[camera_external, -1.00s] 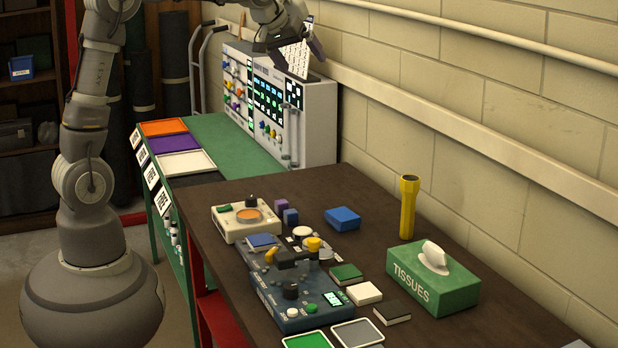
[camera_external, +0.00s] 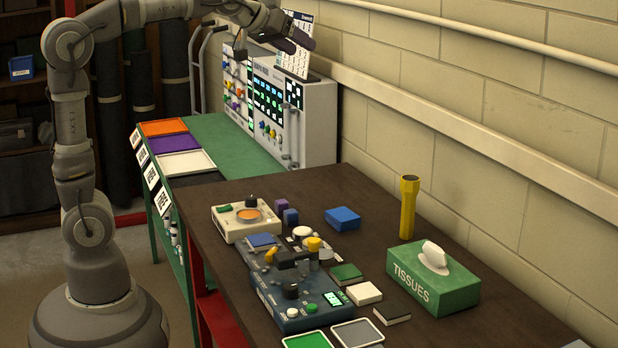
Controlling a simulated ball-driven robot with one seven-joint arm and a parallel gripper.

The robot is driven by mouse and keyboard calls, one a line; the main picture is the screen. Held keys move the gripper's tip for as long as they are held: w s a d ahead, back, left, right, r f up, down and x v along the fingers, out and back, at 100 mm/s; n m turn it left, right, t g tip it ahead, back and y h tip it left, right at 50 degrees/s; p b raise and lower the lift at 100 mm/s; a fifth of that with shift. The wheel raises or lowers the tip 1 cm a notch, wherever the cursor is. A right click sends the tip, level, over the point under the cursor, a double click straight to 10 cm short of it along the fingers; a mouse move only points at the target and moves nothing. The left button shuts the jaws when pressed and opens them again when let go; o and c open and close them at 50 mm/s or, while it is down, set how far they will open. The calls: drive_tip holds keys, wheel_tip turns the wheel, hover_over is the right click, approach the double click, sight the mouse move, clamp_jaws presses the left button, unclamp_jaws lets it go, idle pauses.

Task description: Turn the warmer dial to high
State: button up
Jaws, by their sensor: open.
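The beige box with a copper-coloured disc, which looks like the warmer (camera_external: 232,228), sits at the far left of the brown table. A small black knob (camera_external: 251,201), which looks like its dial, stands at the box's back edge. Its markings are too small to read, so I cannot tell its setting. My gripper (camera_external: 300,42) is open and empty, high above the green bench's far end, in front of the white panel. It is well above and beyond the warmer and touches nothing there.
A blue control box (camera_external: 285,295) with knobs and levers stands in front of the warmer. A blue block (camera_external: 342,218), yellow torch (camera_external: 409,207) and tissue box (camera_external: 432,280) stand to the right. The panel unit (camera_external: 318,125) stands behind on the green bench (camera_external: 225,140).

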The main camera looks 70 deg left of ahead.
drive_tip(key=w+a+f+n+g, duration=0.3)
drive_tip(key=a+f, duration=0.2)
drive_tip(key=f, duration=0.7)
drive_tip(key=n+g+y+p, duration=0.1)
drive_tip(key=n+g+y, duration=0.1)
drive_tip(key=n+g, duration=0.65)
approach(251, 197)
drive_tip(key=f, duration=0.1)
drive_tip(key=shift+n+t, duration=0.25)
drive_tip(key=shift+n, duration=0.2)
drive_tip(key=b+x, duration=0.1)
drive_tip(key=x, duration=0.3)
drive_tip(key=b+x, duration=0.1)
drive_tip(key=x, duration=0.2)
drive_tip(key=shift+s+a+f, duration=0.2)
drive_tip(key=shift+f, duration=0.1)
drive_tip(key=c, duration=1)
